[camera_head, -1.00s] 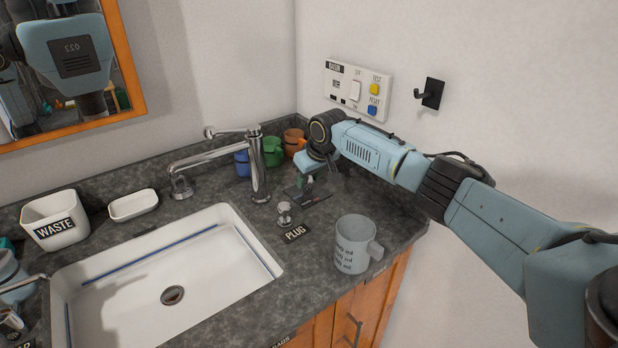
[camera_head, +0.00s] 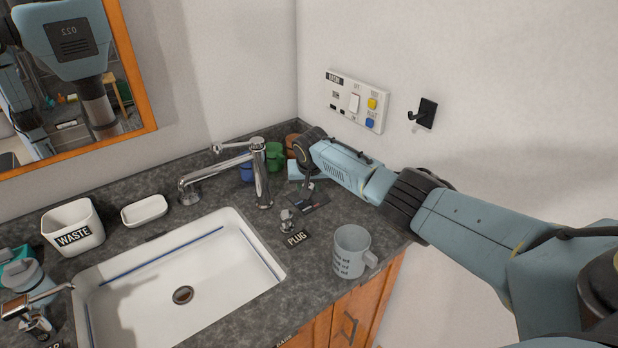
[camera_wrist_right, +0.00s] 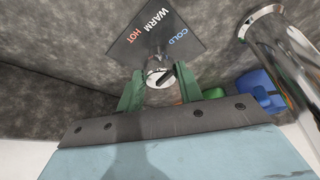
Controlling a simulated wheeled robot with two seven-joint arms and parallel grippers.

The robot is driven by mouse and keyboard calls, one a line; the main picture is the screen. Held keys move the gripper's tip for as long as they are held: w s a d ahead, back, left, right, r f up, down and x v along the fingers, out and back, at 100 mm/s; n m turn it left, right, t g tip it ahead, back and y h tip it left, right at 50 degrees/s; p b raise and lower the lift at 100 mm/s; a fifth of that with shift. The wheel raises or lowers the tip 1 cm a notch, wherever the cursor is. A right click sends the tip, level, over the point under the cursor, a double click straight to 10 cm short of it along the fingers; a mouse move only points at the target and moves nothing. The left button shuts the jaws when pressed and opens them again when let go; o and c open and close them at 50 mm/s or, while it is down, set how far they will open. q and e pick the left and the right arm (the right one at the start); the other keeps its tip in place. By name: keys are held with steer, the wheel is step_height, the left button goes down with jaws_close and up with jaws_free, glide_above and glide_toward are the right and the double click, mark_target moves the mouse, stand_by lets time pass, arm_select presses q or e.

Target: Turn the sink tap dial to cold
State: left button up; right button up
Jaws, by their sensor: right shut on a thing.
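The chrome sink tap (camera_head: 261,180) stands behind the basin, its spout reaching left. Right of it lies a dark label plate (camera_head: 317,203); in the right wrist view the plate (camera_wrist_right: 158,28) reads HOT, WARM and COLD. The small round metal dial (camera_wrist_right: 160,77) sits at the plate's edge, with a dark slanted mark on its face. My right gripper (camera_wrist_right: 160,88) points down at the counter, its green fingers shut on the dial from both sides. In the head view the right gripper (camera_head: 306,186) largely hides the dial. My left gripper is not in view.
A plug knob (camera_head: 287,221) and grey mug (camera_head: 350,253) stand in front of my right gripper. Blue, green and orange mugs (camera_head: 274,158) stand behind it near the wall. The white basin (camera_head: 235,255), waste bin (camera_head: 73,226) and soap dish (camera_head: 144,210) are left.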

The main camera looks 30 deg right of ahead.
steer(key=shift+m+g+h, duration=0.3)
steer(key=shift+m+h, duration=0.1)
steer(key=shift+m, duration=0.8)
steer(key=o, duration=1)
steer(key=shift+r+p, duration=0.1)
steer(key=shift+p, duration=0.2)
steer(key=shift+s+a+r+p, duration=0.1)
steer(key=shift+a+r+p, duration=0.1)
steer(key=shift+r+p, duration=0.3)
steer(key=p+v, duration=0.2)
steer(key=v, duration=1)
steer(key=shift+a, duration=0.1)
